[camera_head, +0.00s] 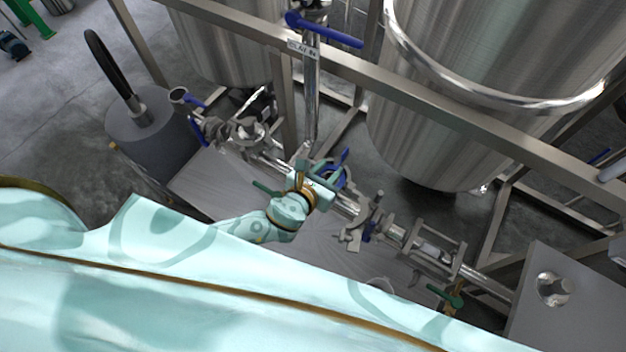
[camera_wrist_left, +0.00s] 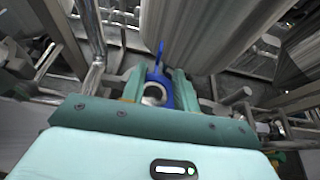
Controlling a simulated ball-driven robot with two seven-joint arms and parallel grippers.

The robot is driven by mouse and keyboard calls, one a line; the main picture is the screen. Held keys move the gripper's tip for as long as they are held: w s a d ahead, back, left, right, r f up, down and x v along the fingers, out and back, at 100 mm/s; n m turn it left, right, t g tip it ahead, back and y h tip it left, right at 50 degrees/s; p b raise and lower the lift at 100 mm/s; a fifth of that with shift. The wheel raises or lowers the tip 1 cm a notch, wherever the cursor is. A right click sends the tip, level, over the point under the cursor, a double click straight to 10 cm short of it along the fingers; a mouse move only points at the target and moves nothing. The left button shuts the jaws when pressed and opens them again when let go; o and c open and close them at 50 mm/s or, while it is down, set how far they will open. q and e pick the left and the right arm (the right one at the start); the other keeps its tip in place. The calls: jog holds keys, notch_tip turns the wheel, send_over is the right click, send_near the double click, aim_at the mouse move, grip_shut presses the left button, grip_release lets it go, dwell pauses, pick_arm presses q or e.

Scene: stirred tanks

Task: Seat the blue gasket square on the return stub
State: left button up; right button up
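The blue gasket (camera_head: 333,177) is a ring with a blue tab, just beyond my left gripper in the head view. In the left wrist view the gasket (camera_wrist_left: 168,95) sits upright between the two green fingers of my left gripper (camera_wrist_left: 158,88), tab pointing up. The fingers appear to close on its sides. In the head view my left gripper (camera_head: 322,178) is over the steel pipe run. A pale round metal end (camera_wrist_left: 154,95) shows through the ring; I cannot tell whether it is the return stub or touches the gasket. My right gripper is not in view.
The pipe run (camera_head: 345,205) carries clamps and valves. A steel frame rail (camera_head: 440,103) crosses in front of two tanks, including the large tank (camera_head: 425,130). A blue-handled valve (camera_head: 325,30) stands above. A grey cylinder with a black handle (camera_head: 155,135) stands left.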

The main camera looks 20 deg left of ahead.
pick_arm(q)
jog(key=p+v, duration=0.1)
jog(key=v, duration=0.6)
jog(key=shift+s, duration=0.4)
jog(key=shift+a+r, duration=0.1)
jog(key=shift+r, duration=0.05)
jog(key=s+a+f+n+g+y, duration=0.1)
jog(key=s+a+f+n+g, duration=0.4)
jog(key=f+n, duration=0.65)
jog(key=s+a+f+n+g+y, duration=0.1)
jog(key=s+a+f+n+g, duration=0.1)
jog(key=s+a+f+n, duration=0.7)
jog(key=s+d+f+n+g+b, duration=0.1)
jog(key=s+f+n+g, duration=0.1)
jog(key=s+f+n, duration=0.4)
jog(key=s+d+f+n+g+b, duration=0.1)
jog(key=s+f+n+g, duration=0.2)
jog(key=s, duration=1)
notch_tip(320, 180, down, 4)
jog(key=n, duration=0.5)
jog(key=shift+y, duration=0.3)
